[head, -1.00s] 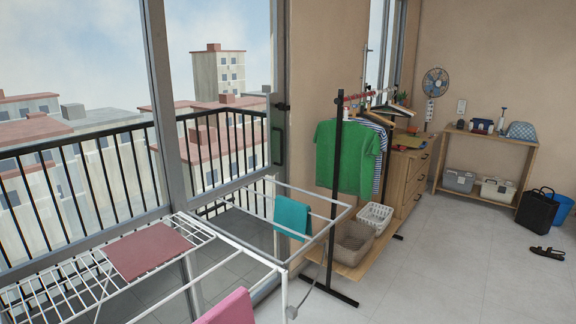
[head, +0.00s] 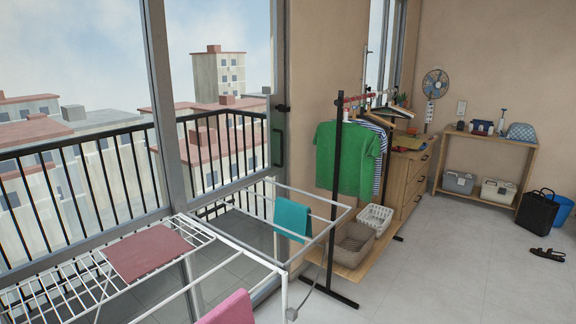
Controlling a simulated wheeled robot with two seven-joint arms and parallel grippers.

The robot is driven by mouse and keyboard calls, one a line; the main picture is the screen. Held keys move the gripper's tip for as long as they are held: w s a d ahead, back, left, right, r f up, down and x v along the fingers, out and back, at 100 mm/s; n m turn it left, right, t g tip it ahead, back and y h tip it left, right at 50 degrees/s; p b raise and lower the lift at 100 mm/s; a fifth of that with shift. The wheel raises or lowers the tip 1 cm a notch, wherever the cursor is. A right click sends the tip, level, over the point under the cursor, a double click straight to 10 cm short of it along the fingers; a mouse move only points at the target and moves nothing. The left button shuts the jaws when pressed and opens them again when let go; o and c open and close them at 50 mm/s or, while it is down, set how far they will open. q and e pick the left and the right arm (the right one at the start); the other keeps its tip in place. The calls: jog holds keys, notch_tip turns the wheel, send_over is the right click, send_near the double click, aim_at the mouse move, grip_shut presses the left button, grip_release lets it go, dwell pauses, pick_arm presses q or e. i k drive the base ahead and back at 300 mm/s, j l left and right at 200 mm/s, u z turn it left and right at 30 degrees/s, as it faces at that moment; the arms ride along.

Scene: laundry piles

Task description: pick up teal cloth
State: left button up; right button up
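The teal cloth (head: 292,218) hangs folded over a rail of the white drying rack (head: 262,258), near the rack's far end. Its front side hangs below the rail. Neither of my grippers shows in the head view, and nothing is seen touching the cloth.
A dusty-red cloth (head: 149,253) lies flat on the rack's wire shelf, and a pink cloth (head: 230,308) hangs at the near edge. A garment rail with a green shirt (head: 345,160) and baskets (head: 354,243) stands behind. Open floor (head: 450,275) lies to the right.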

aim_at(292, 215)
jog(key=i+u, duration=0.1)
jog(key=u, duration=0.4)
jog(key=l+u, duration=0.15)
jog(key=u, duration=0.3)
jog(key=i+l+u, duration=0.1)
jog(key=u, duration=0.4)
jog(key=i+l+u, duration=0.1)
jog(key=l+u, duration=0.35)
jog(key=l, duration=0.45)
jog(key=l+u, duration=0.4)
jog(key=l, duration=0.5)
jog(key=k+l, duration=0.1)
jog(key=l, duration=0.95)
